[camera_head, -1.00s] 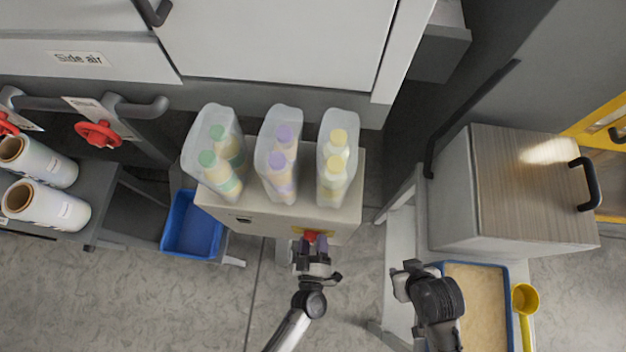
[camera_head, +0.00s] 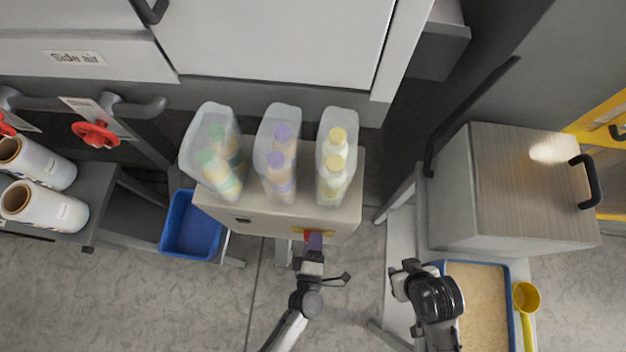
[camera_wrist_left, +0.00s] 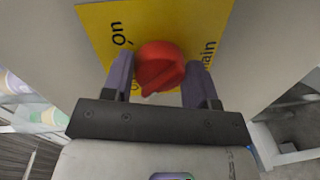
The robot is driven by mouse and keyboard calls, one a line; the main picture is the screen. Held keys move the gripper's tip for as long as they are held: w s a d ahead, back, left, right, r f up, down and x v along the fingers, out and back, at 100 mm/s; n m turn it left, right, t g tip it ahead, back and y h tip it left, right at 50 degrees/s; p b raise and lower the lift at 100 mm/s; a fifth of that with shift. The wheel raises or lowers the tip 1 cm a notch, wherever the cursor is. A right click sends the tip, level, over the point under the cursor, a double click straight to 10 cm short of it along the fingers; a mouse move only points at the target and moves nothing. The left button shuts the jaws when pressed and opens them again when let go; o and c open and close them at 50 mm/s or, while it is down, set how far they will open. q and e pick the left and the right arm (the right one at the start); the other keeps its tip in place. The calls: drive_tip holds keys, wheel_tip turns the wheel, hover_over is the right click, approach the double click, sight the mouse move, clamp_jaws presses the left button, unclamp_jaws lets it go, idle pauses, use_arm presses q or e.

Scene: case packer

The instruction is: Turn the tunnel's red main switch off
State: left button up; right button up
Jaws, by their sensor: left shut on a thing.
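The red main switch (camera_wrist_left: 159,64) is a round knob on a yellow plate (camera_wrist_left: 108,27) whose readable words are "On" and "main". The plate is on the front of a beige cabinet (camera_head: 265,220). In the head view only a bit of red (camera_head: 307,236) shows. My left gripper (camera_head: 314,243) is shut on the knob, one purple finger on each side, as the left wrist view (camera_wrist_left: 160,82) shows. The rest of the plate's lettering is hidden by the knob and fingers. My right gripper (camera_head: 399,283) is apart at the right; its fingers do not show clearly.
Three clear bins (camera_head: 275,150) of bottles stand on the cabinet. A blue tray (camera_head: 191,226) is to its left. Two red knobs, one of them clear (camera_head: 96,133), are on the machine at the left. A wooden-topped box (camera_head: 520,180) stands at the right.

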idle(0.6)
use_arm(q)
drive_tip(key=o, duration=0.9)
drive_tip(key=s, duration=0.4)
drive_tip(key=s+a, duration=0.1)
drive_tip(key=s, duration=0.4)
drive_tip(key=s+a+r, duration=0.1)
drive_tip(key=s, duration=0.3)
drive_tip(key=shift+s+p, duration=0.3)
drive_tip(key=shift+s, duration=0.05)
